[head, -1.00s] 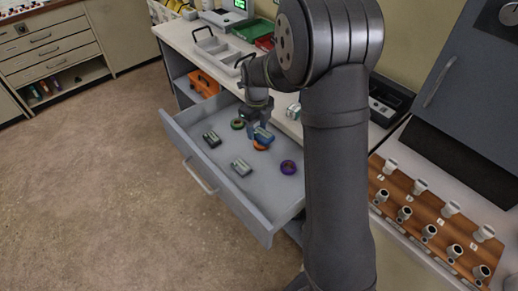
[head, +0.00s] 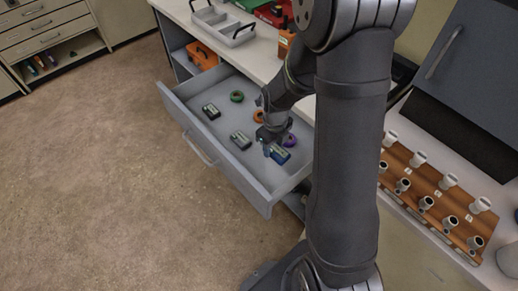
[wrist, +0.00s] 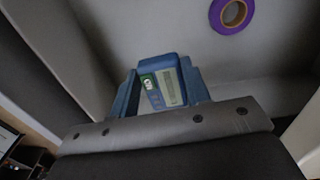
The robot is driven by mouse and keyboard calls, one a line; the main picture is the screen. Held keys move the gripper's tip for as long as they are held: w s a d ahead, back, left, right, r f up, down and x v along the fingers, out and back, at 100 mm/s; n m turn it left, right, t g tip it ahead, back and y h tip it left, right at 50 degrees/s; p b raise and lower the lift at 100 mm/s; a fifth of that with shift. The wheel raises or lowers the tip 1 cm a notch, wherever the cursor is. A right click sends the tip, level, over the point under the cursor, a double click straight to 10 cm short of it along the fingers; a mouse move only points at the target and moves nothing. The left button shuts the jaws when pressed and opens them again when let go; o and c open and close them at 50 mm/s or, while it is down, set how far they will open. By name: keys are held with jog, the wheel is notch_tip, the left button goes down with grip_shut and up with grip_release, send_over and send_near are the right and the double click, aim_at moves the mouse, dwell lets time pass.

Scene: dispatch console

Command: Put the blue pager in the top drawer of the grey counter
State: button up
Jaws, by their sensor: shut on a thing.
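The blue pager (head: 279,155) is between the fingers of my gripper (head: 270,145), over the right part of the open top drawer (head: 258,183). In the wrist view the blue pager (wrist: 165,87), with a pale label and a green patch, sits between the two blue fingertips of my gripper (wrist: 162,92). The gripper is shut on it. I cannot tell whether the pager touches the drawer floor. The drawer is pulled well out of the grey counter (head: 183,62).
In the drawer lie two dark pagers (head: 211,111) (head: 240,139), a green ring (head: 237,96), an orange ring (head: 259,116) and a purple ring (head: 290,140), close to my gripper. Cups on a wooden board (head: 425,207) are at right.

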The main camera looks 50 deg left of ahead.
aim_at(259, 160)
jog(key=a+f, duration=0.1)
jog(key=s+a+f, duration=0.1)
jog(key=s+a, duration=0.1)
jog(key=a, duration=0.1)
jog(key=shift+s+f, duration=0.25)
jog(key=shift+f, duration=2.1)
jog(key=shift+f, duration=0.15)
jog(key=o, duration=1)
notch_tip(259, 160, up, 12)
jog(key=shift+r, duration=0.15)
